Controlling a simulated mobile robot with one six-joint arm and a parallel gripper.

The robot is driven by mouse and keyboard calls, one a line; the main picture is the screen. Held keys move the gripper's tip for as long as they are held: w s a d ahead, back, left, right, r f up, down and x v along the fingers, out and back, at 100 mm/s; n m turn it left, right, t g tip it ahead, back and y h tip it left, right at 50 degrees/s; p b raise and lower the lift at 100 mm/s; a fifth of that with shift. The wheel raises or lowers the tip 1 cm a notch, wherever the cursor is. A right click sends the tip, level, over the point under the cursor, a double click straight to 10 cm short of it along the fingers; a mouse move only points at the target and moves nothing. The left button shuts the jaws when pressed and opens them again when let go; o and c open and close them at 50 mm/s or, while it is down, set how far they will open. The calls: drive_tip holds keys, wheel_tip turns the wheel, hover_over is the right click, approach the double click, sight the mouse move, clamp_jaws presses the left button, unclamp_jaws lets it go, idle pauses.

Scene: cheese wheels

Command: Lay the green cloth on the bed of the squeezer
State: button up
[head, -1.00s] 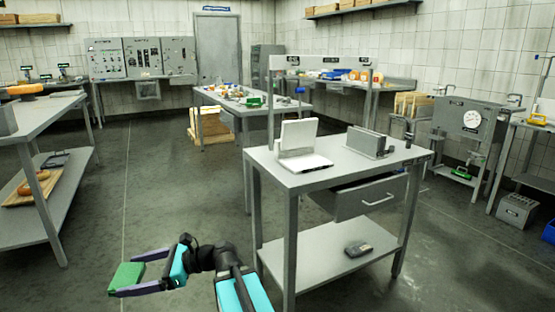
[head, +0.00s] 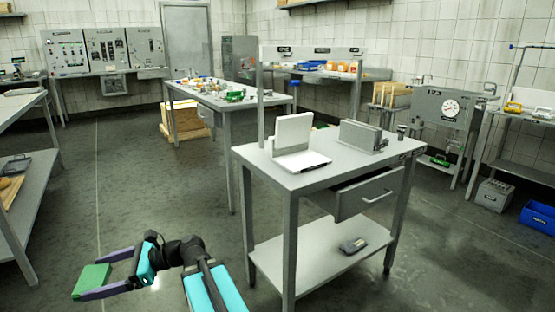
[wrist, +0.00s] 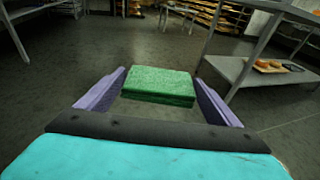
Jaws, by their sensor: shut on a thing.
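The green cloth (head: 90,283) is a thick folded block at the lower left of the head view. My gripper (head: 94,276) is shut on it, one purple finger along each side, and holds it above the floor. In the wrist view the cloth (wrist: 160,88) lies level between the fingertips of my gripper (wrist: 160,78). A grey machine with a round white dial (head: 450,108) stands at the right by the wall and may be the squeezer. A small green thing (head: 440,161) shows low on it; its bed is too small to make out.
A steel table (head: 240,152) with a scale-like white device (head: 297,145), a grey block (head: 362,137) and an open drawer (head: 372,193) stands between my arm and the dial machine. A blue crate (head: 538,219) is at the far right. Floor is clear at left centre.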

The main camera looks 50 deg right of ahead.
idle(0.3)
drive_tip(key=s+d+r+m+t+h+p, duration=0.2)
drive_tip(key=d+r+h+p, duration=0.3)
drive_tip(key=d, duration=0.6)
drive_tip(key=s+d+r+m+t+p, duration=0.25)
drive_tip(key=d+p, duration=0.35)
drive_tip(key=d, duration=0.5)
drive_tip(key=s+d+r+m+t+h+p, duration=0.1)
drive_tip(key=s+d+r+m+h+p, duration=0.35)
drive_tip(key=d, duration=0.65)
drive_tip(key=s+d+r+m+h+p, duration=0.2)
drive_tip(key=s+d+r+h+p, duration=0.2)
drive_tip(key=s+d+p, duration=0.4)
drive_tip(key=s+d+r+m+h+p, duration=0.3)
drive_tip(key=s+d+r+p, duration=0.2)
drive_tip(key=s+d+p, duration=0.3)
drive_tip(key=s+d, duration=0.4)
drive_tip(key=d, duration=0.3)
drive_tip(key=shift+s+d+r+h, duration=0.2)
drive_tip(key=shift+d+r+h, duration=0.1)
drive_tip(key=shift+r+h, duration=0.05)
drive_tip(key=p, duration=0.3)
hover_over(309, 163)
drive_tip(key=shift+a+f, duration=0.15)
drive_tip(key=shift+f, duration=0.55)
